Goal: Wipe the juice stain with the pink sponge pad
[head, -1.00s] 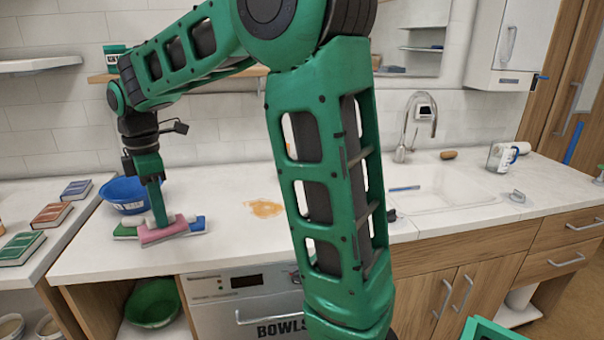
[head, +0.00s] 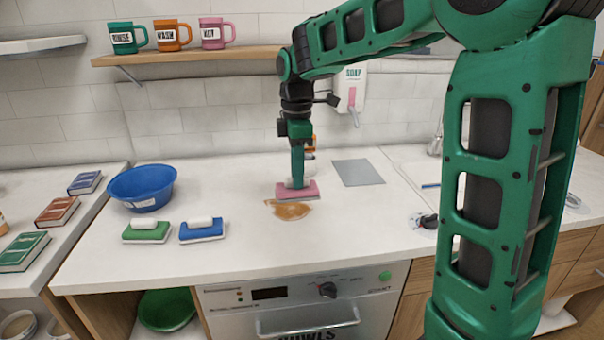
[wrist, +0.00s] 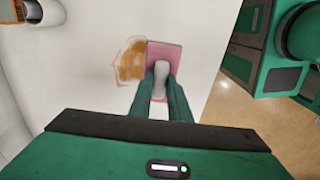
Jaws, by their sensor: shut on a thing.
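The pink sponge pad (head: 297,191) has a white handle and a grey underside. My gripper (head: 296,181) points down and is shut on that handle; the wrist view also shows the fingers (wrist: 160,92) on both sides of it. The orange-brown juice stain (head: 290,210) lies on the white counter, just in front of the pad in the head view. In the wrist view the stain (wrist: 130,62) shows at the pad's (wrist: 164,55) left edge. The pad hides part of the stain's edge. I cannot tell whether the pad touches the counter.
A green pad (head: 146,232) and a blue pad (head: 203,231) lie left of the stain, with a blue bowl (head: 142,188) behind them. A grey sheet (head: 358,172) lies at right. The counter's front middle is clear.

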